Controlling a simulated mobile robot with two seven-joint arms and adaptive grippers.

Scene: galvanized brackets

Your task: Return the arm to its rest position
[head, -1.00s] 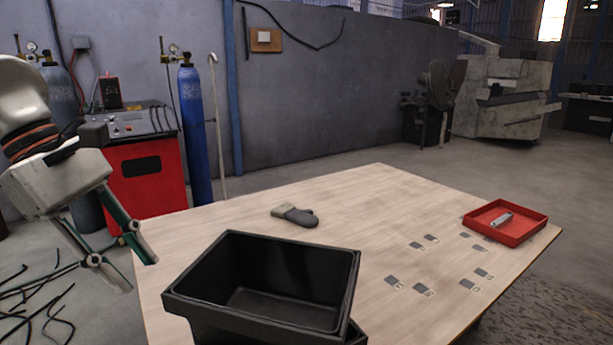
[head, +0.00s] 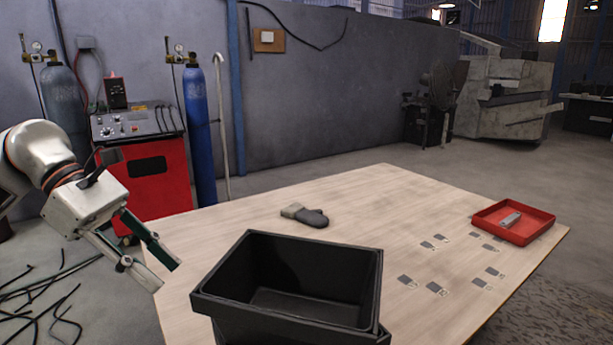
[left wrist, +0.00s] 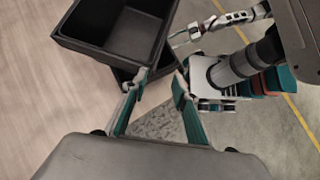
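My left gripper (head: 168,277) hangs at the left of the head view, just off the table's left edge and left of the black bin. Its two green-and-grey fingers are apart with nothing between them. The left wrist view shows the same open fingers (left wrist: 160,82), with floor and the bin's corner beyond them. My right gripper (left wrist: 186,37) shows small at the top of the left wrist view, beside the bin; its finger opening is too small to judge. It is not in the head view.
A black bin (head: 222,308), stacked on another, stands at the table's front. The wooden table (head: 360,215) also holds a grey glove (head: 312,218), several flat dark squares and a red tray (head: 541,236) with a metal bracket (head: 510,219). A red machine (head: 160,195) stands behind my left arm.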

